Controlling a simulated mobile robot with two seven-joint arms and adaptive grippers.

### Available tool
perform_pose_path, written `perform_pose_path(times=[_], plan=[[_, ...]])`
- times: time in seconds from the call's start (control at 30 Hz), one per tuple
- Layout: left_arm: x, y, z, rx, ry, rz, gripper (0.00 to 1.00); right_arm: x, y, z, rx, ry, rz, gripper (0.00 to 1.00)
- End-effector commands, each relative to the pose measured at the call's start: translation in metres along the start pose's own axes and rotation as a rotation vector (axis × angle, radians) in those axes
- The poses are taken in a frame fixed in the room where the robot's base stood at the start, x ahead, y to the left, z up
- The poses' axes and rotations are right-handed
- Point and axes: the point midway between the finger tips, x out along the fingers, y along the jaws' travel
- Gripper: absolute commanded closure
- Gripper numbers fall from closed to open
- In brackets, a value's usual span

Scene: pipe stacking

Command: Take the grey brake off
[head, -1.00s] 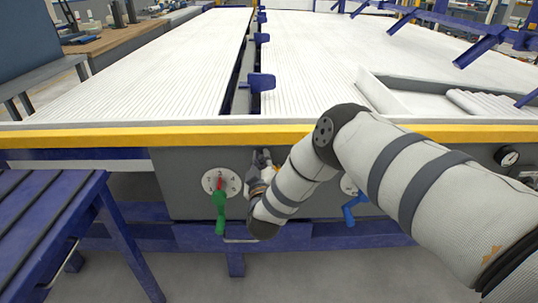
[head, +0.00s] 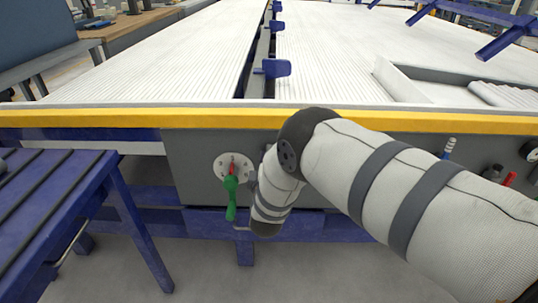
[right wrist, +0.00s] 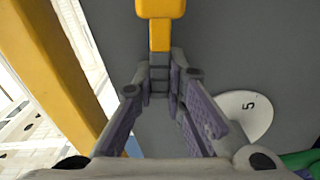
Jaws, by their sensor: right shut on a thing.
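My right gripper (right wrist: 161,78) is shut at the dark grey front panel (right wrist: 225,60). In the right wrist view its fingertips close on a handle with a yellow end (right wrist: 160,30), which sticks out beyond the tips. The part between the fingers is mostly covered, so I cannot tell whether it is the grey brake. In the head view my right arm hides most of the gripper and what it holds. My left gripper is not in view.
A white dial (head: 222,167) with a red pointer and a green lever (head: 231,190) is left of my arm. The yellow table edge (head: 100,117) runs above the panel. A blue slatted bench (head: 50,195) stands at the left. Red and blue handles show at the right.

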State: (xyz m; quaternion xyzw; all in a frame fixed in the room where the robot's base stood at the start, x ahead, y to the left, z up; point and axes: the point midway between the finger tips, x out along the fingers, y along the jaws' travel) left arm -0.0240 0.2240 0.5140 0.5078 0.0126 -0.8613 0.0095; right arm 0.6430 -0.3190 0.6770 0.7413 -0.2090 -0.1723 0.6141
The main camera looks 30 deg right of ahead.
Motion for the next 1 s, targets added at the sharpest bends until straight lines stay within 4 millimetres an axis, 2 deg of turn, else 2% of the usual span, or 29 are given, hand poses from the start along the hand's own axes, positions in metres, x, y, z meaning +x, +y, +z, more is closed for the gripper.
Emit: perform_pose_path(times=[0.57, 0.6, 0.67, 1.0], plan=[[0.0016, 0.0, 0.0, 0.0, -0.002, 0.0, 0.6, -0.0005, -0.0036, 0.0039, -0.035, -0.007, -0.004, 1.0], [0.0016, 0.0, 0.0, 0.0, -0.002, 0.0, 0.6, -0.0005, -0.0037, 0.004, -0.035, -0.008, -0.004, 0.82], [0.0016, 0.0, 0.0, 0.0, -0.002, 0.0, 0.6, -0.0005, -0.0037, 0.0037, -0.034, -0.007, -0.004, 0.68], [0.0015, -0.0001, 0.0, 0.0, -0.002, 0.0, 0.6, -0.0035, -0.0028, 0.0012, -0.03, -0.003, -0.003, 0.68]])
